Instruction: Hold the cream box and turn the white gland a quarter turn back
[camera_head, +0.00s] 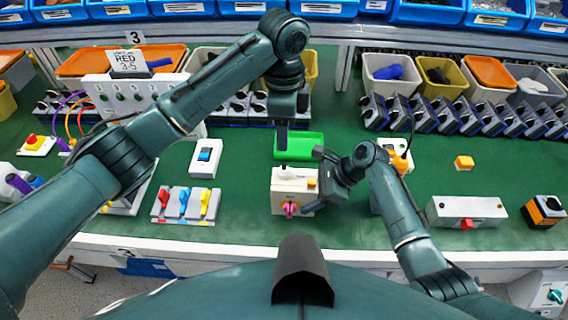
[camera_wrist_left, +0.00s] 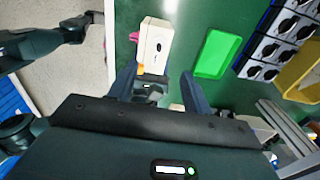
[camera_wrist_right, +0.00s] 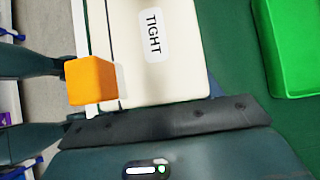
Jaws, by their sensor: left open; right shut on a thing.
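The cream box (camera_head: 281,184) stands near the front of the green bench, with a pink knob (camera_head: 290,209) on its front and an orange block (camera_head: 312,183) at its right. The white gland (camera_head: 283,171) is small on its top. My right gripper (camera_head: 318,190) is shut on the box from the right; its fingers are mostly hidden. In the right wrist view the box (camera_wrist_right: 185,75) fills the upper middle, with a "TIGHT" label. My left gripper (camera_head: 282,151) is open, pointing down above the gland, apart from it; the left wrist view shows the box (camera_wrist_left: 152,60) beyond its fingers.
A green tray (camera_head: 312,146) lies just behind the box. A white switch (camera_head: 205,158) and a plate of coloured levers (camera_head: 186,204) stand to the left. A grey box with a red button (camera_head: 467,211) is at the right. Bare bench lies between.

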